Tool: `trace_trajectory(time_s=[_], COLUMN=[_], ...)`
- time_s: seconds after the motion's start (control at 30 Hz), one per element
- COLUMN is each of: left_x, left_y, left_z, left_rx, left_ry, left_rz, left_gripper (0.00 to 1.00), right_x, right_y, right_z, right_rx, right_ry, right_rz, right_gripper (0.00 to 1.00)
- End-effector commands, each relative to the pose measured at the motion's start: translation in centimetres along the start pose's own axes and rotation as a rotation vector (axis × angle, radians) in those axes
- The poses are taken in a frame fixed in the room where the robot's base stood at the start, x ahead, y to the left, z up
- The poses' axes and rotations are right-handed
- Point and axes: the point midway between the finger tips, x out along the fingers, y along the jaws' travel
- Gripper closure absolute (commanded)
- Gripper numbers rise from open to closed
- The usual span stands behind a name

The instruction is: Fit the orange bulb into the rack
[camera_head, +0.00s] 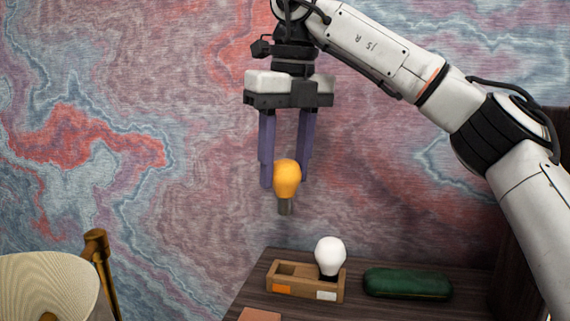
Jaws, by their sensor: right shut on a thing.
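My right gripper (285,185) points straight down and is shut on the orange bulb (287,178). The bulb hangs upright with its grey base pointing down, well above the desk. The wooden rack (271,285) stands on the desk below it. A white bulb (330,254) stands in the rack's right compartment, above a white label. The left compartment, above an orange label (282,290), looks empty. The held bulb is above the rack in the picture, roughly over its middle, and clearly apart from it. My left gripper does not show.
A green elongated case (407,283) lies on the dark wooden desk (380,313) to the right of the rack. A flat brownish thing (260,314) lies at the front edge of the picture. A chair (45,285) with a pale seat or back stands at the lower left.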

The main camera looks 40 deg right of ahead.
Motion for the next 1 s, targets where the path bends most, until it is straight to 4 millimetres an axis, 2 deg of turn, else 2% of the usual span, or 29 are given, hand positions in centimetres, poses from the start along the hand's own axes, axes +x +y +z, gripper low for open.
trace_trajectory(time_s=[1.0], left_x=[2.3], left_y=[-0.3], left_z=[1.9], left_rx=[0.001], left_ry=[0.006], left_rz=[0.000], left_gripper=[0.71], right_x=[4.2], right_y=[0.0], right_z=[-0.6], right_rx=[0.000], right_ry=[-0.001], right_rz=[0.000], right_gripper=[0.81])
